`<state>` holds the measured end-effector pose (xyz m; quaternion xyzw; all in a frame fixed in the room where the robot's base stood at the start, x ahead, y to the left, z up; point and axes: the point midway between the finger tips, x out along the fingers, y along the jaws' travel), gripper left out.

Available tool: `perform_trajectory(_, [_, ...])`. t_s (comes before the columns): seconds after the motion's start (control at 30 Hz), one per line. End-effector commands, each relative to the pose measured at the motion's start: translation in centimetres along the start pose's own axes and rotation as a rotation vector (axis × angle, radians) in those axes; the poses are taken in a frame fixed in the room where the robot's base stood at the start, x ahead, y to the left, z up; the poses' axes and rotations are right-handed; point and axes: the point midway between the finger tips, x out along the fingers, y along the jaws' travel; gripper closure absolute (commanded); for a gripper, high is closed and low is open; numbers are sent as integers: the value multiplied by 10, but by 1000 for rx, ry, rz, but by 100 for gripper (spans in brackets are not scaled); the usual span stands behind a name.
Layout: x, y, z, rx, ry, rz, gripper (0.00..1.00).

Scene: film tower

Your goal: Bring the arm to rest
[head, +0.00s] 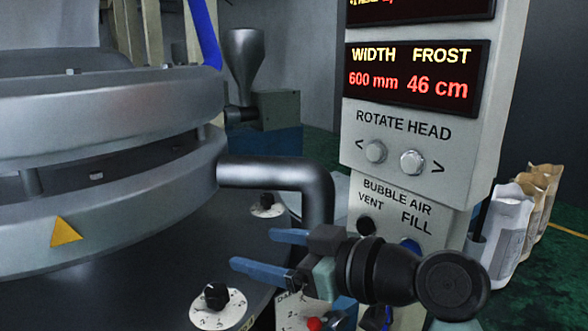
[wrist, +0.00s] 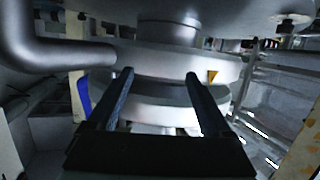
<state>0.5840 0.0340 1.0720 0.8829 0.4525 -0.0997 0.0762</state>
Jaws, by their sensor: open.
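My gripper (head: 264,252) shows in the head view at the lower middle, its two blue fingers apart and pointing left. Nothing is between them. The dark arm end behind it stretches right, in front of the lower part of the control panel (head: 408,160). In the wrist view the gripper (wrist: 158,78) is open and empty, with its fingers pointing toward the round metal machine. Part of the panel's lower face is hidden by my arm.
A bent dark pipe (head: 290,174) runs just above my gripper. Dials (head: 218,300) sit on the dark deck below left. The large metal ring (head: 110,210) fills the left. Several bags (head: 508,225) stand on the green floor at right. A grey hopper (head: 243,62) stands behind.

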Motion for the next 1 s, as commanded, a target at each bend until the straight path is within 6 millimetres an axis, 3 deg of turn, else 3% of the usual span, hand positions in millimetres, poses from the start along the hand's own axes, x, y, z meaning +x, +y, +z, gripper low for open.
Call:
perform_trajectory(0.03, [0, 2, -49, -14, 27, 84, 16])
perform_trajectory(0.13, [-7, 11, -115, -36, 111, 273, 16])
perform_trajectory(0.23, [-28, 12, -183, -61, 230, 445, 16])
perform_trajectory(0.37, [-67, 3, -261, -98, 408, 625, 16])
perform_trajectory(0.5, [-121, -19, -336, -143, 613, 776, 16])
perform_trajectory(0.6, [-159, -39, -375, -175, 747, 856, 16])
perform_trajectory(0.7, [-189, -58, -402, -204, 851, 911, 16])
perform_trajectory(0.83, [-213, -73, -418, -228, 931, 952, 16])
perform_trajectory(1.0, [-220, -77, -421, -235, 953, 963, 16])
